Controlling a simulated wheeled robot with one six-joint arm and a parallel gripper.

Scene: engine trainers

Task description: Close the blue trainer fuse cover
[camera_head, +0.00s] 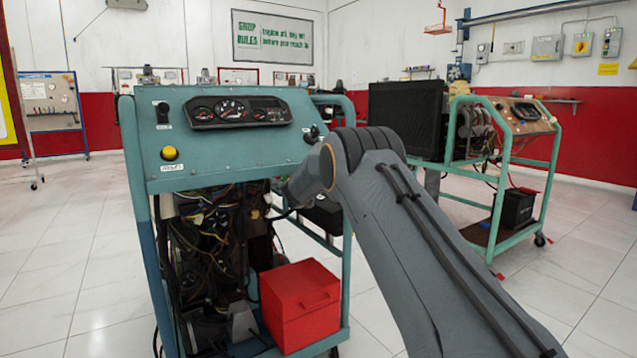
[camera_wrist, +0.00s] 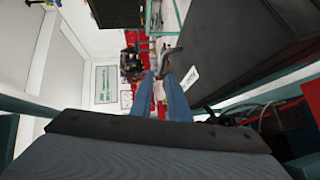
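The blue trainer (camera_head: 230,158) stands in front of me in the head view, with a gauge cluster, a key switch and a yellow button on its sloped panel. I cannot make out its fuse cover for certain. My arm reaches from the lower right to the panel's right edge, and my gripper is hidden there in the head view. In the wrist view, the two blue fingers of my gripper (camera_wrist: 162,76) show a gap between them and hold nothing that I can see. A large dark surface (camera_wrist: 235,50) with a white label lies to their right; I cannot tell what it is.
A red box (camera_head: 300,303) sits on the blue trainer's base, beside exposed wiring (camera_head: 210,235). A second, green-framed trainer (camera_head: 510,150) stands at the right, with a black battery (camera_head: 513,208) low on it. White tiled floor is clear at the left.

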